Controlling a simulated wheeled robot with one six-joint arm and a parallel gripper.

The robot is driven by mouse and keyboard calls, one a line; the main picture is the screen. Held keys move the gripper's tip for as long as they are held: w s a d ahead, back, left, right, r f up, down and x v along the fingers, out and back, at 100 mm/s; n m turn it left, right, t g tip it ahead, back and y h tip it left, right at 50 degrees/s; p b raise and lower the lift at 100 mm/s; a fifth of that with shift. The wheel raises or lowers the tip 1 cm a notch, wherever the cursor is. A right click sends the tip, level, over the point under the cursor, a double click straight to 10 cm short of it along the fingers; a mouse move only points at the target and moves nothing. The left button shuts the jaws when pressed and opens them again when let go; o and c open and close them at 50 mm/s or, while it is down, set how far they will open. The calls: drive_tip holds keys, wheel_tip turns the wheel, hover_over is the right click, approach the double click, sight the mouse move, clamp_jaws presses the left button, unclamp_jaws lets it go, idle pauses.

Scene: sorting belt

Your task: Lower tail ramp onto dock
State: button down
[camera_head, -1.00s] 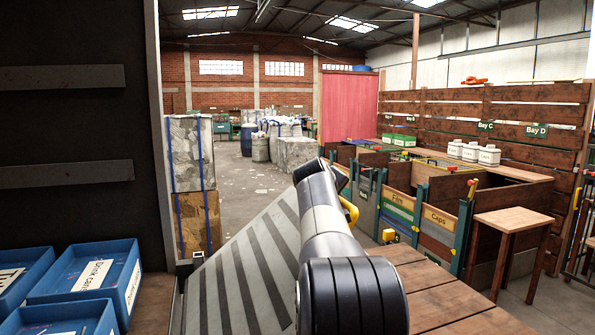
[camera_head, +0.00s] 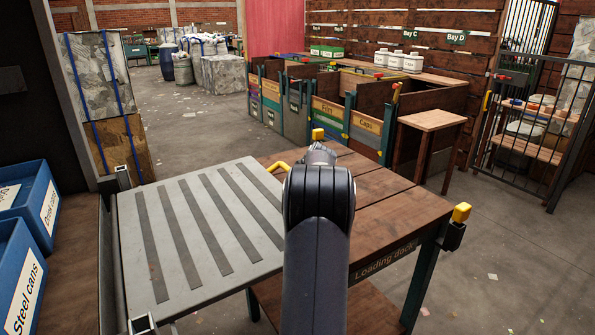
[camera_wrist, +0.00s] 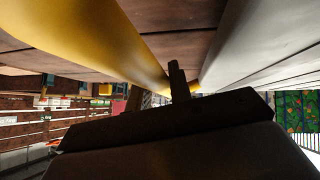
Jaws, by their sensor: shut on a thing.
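The tail ramp (camera_head: 205,225) is a grey panel with dark stripes. In the head view it lies about level, hinged beside the dark truck side at left, its right edge at or over the wooden loading dock (camera_head: 395,215). I cannot tell whether it touches the planks. A yellow handle (camera_head: 277,167) sticks out from its right edge, partly hidden by my arm. In the wrist view my gripper (camera_wrist: 180,82) is dark and shut on the yellow handle (camera_wrist: 100,35), close to the dock planks (camera_wrist: 185,45) and the pale ramp (camera_wrist: 255,45).
Blue bins (camera_head: 22,280) stand at left inside the truck. A yellow-topped post (camera_head: 460,215) marks the dock's front right corner; another yellow cap (camera_head: 319,134) is at its far side. Sorting bays (camera_head: 330,118) and a small wooden table (camera_head: 430,120) stand beyond.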

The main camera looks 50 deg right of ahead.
drive_tip(key=shift+d+f+b, duration=0.1)
drive_tip(key=shift+f+b, duration=0.25)
drive_tip(key=shift+f, duration=0.75)
drive_tip(key=c, duration=1.3)
unclamp_jaws()
drive_tip(key=b+v, duration=0.1)
drive_tip(key=v, duration=0.9)
drive_tip(key=shift+s+r, duration=0.25)
